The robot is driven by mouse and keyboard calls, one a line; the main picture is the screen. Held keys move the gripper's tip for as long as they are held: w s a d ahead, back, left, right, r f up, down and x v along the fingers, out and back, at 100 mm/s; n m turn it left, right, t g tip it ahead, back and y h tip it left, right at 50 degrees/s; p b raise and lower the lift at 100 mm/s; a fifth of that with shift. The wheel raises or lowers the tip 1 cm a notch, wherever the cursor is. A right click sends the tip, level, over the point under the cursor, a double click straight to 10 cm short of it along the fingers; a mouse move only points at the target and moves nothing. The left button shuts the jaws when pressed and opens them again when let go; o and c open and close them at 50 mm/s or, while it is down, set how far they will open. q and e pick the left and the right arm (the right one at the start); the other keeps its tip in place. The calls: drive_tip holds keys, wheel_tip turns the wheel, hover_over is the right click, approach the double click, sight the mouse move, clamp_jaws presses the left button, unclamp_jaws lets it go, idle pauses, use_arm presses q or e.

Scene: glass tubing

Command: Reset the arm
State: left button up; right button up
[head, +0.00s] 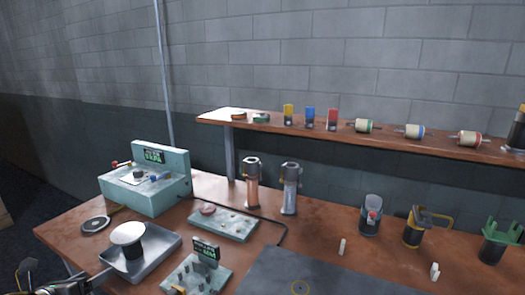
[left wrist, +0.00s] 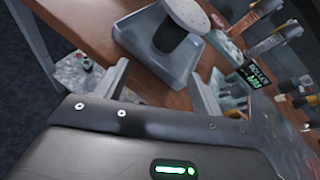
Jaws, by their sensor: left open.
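My left gripper (head: 98,279) shows in part at the lower left corner of the head view, close to the near left edge of the table. In the left wrist view my left gripper (left wrist: 160,88) has its two fingers spread apart with nothing between them. Beyond the fingers is a square metal tray (left wrist: 135,32) with a white round-topped black stand on it. In the head view the tray (head: 172,243) and the stand (head: 127,233) are just behind the gripper. My right gripper is in neither view.
The brown table (head: 70,232) holds a teal device with a display (head: 150,185), teal boards, two metal-capped cylinders, a glass cup (head: 370,215) and a dark mat (head: 310,275). A shelf (head: 390,140) behind carries coloured blocks and spools. Bare tabletop shows around the small white pieces.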

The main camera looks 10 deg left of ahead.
use_arm(q)
drive_tip(key=s+d+f+n+g+y, duration=0.1)
drive_tip(key=s+d+f+n+g, duration=0.2)
drive_tip(key=f+n, duration=0.45)
drive_tip(key=s+d+f+n+g+y, duration=0.1)
drive_tip(key=s+d+f+n, duration=0.35)
drive_tip(key=f+n, duration=0.3)
drive_tip(key=s+d+f+n+g+h, duration=0.1)
drive_tip(key=s+d+f+n+g, duration=0.2)
drive_tip(key=s+d+n, duration=0.4)
drive_tip(key=s+d+f+n+g+h, duration=0.1)
drive_tip(key=s+d+f+n+g, duration=0.3)
drive_tip(key=d+n, duration=0.5)
wheel_tip(320, 180, down, 23)
drive_tip(key=s, duration=0.2)
drive_tip(key=s+a+f, duration=0.2)
drive_tip(key=s+f, duration=0.6)
drive_tip(key=f, duration=0.1)
drive_tip(key=s+a+f+m+g, duration=0.1)
drive_tip(key=s+f, duration=0.7)
drive_tip(key=f, duration=0.1)
drive_tip(key=shift+s+a, duration=0.35)
